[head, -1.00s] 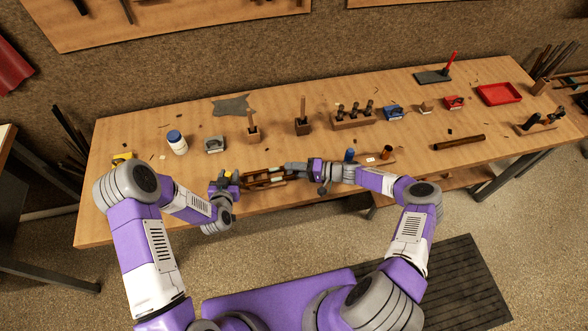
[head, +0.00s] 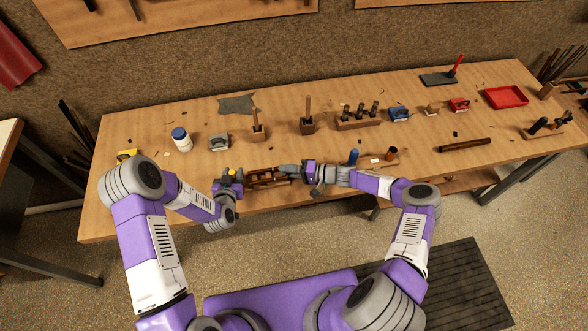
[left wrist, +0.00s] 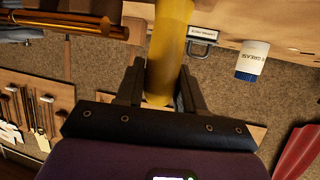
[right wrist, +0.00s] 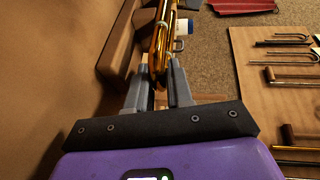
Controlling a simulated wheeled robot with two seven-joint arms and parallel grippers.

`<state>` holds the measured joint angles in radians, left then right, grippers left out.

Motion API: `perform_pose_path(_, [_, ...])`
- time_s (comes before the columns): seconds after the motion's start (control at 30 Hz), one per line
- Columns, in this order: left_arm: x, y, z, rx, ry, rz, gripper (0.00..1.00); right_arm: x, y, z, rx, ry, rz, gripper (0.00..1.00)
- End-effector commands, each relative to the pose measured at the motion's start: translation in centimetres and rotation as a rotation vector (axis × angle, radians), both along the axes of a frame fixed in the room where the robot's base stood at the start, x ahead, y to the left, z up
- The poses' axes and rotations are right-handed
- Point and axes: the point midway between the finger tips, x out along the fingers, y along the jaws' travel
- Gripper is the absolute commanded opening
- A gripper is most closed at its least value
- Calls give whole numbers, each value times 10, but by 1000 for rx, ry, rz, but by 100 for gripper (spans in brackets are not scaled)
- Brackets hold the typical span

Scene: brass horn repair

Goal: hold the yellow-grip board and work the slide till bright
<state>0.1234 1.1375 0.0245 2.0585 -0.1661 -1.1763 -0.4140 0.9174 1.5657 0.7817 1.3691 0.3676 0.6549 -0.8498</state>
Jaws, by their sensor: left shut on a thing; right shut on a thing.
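The board (head: 264,180) lies near the front edge of the bench, a dark wooden frame with brass tubing. Its yellow grip (left wrist: 168,50) is upright between the fingers of my left gripper (head: 234,176), which is shut on it. My right gripper (head: 288,171) is at the board's right end. In the right wrist view its fingers (right wrist: 160,88) are shut on the brass slide (right wrist: 161,42). The fingers cover the gripped part, and how bright the slide is cannot be told.
The bench (head: 360,150) has bare wood between its items. A blue bottle (head: 353,157) stands close to my right arm. A red tray (head: 506,97) sits far right.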

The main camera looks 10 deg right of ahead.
Motion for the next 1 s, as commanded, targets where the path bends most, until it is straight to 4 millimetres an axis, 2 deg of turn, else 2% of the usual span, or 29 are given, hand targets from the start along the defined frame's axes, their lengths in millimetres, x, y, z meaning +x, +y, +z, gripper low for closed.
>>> perform_pose_path(0.13, [-1, -1, 0, -1, 1, -2, 9, 0, -1, -3, -7, 5, -2, 0])
perform_pose_path(0.17, [-1, -1, 0, -1, 1, -2, 9, 0, -1, -3, -7, 4, -3, 24])
perform_pose_path(0.27, [-1, -1, 0, -1, 1, -2, 9, 0, -2, -3, -6, 3, -2, 39])
perform_pose_path(0.53, [-1, -1, 0, -1, 1, -2, 9, 0, -2, -2, -6, 2, -1, 41])
perform_pose_path(0.67, [-1, -1, 0, -1, 1, -2, 9, 0, -10, -2, -6, 1, -3, 41])
perform_pose_path(0.87, [0, 0, 0, 0, 2, -1, 9, 0, -42, -3, -10, 1, -6, 41])
perform_pose_path(1.0, [0, 0, -1, 0, 2, -1, 9, -11, -67, 4, -7, 1, -4, 41])
